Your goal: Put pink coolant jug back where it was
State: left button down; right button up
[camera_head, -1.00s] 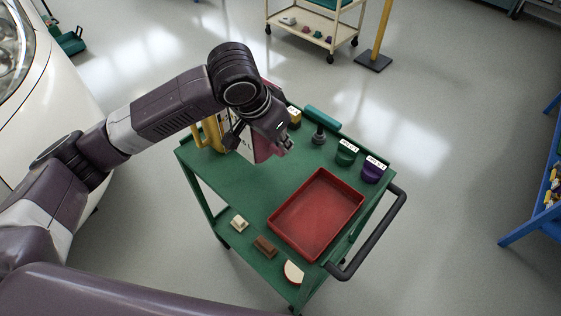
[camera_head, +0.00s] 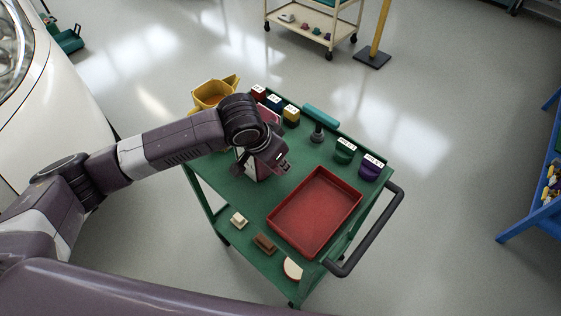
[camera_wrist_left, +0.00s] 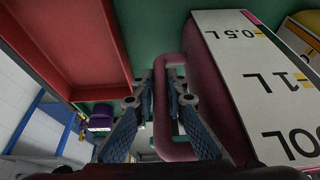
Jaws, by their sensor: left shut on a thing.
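In the left wrist view, the jug (camera_wrist_left: 245,85) shows a white label with volume marks and a pink loop handle. My left gripper (camera_wrist_left: 160,85) is shut on that handle, with one finger on each side; the gripper (camera_head: 278,164) also shows in the head view. I cannot tell whether the jug's base touches the cart. My right gripper is not in view.
A red tray (camera_head: 315,213) fills the cart's right part. Green (camera_head: 344,152) and purple (camera_head: 370,168) containers stand at the right. A white vehicle (camera_head: 50,100) is at left.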

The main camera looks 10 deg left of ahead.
pick_arm(q)
jog(key=c, duration=1.9)
grip_release()
jog(key=shift+f, duration=0.1)
jog(key=shift+c, duration=0.2)
jog(key=b+v, duration=0.1)
jog(key=v, duration=1.1)
